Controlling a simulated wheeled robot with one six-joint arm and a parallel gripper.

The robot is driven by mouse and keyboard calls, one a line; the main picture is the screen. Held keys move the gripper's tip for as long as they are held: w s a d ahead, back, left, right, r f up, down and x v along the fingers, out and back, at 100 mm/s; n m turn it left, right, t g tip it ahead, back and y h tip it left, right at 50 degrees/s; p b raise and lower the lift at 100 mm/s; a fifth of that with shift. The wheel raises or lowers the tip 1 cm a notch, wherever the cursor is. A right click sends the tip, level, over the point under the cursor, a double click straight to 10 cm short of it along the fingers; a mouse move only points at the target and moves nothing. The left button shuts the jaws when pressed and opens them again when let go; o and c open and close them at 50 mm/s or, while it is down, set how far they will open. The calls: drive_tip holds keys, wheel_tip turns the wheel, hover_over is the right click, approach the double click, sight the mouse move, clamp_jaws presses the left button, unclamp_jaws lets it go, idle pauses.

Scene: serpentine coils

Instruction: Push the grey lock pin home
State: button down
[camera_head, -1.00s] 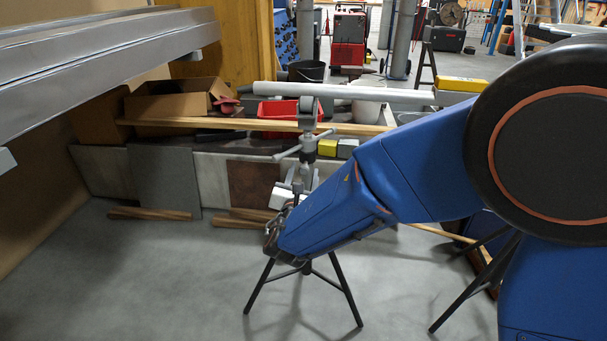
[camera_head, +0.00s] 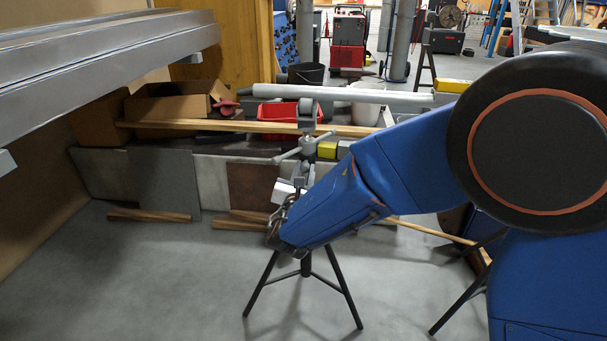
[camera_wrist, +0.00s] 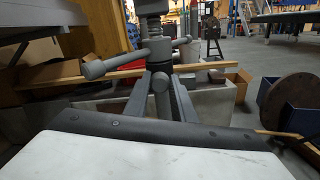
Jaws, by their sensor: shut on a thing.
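The grey jack stand (camera_head: 307,143) stands upright on dark tripod legs, with a T-handle collar on its screw. It also shows in the wrist view (camera_wrist: 152,28), close ahead. My gripper (camera_head: 301,174) is at the stand's post, just below the T-handle. In the wrist view my two grey fingers (camera_wrist: 163,84) stand on either side of a short grey cylinder, which appears to be the lock pin (camera_wrist: 161,100). They are shut on it. How deep the pin sits is hidden by the fingers and the pale gripper body.
Behind are a red bin (camera_head: 280,118), a cardboard box (camera_head: 178,102) and wooden planks (camera_head: 250,127). A grey beam (camera_head: 110,65) juts in at upper left. Floor at front left is clear.

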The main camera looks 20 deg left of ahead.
drive_tip(key=c, duration=1.5)
unclamp_jaws()
drive_tip(key=shift+w, duration=0.15)
drive_tip(key=v, duration=1.7)
drive_tip(key=shift+s, duration=0.25)
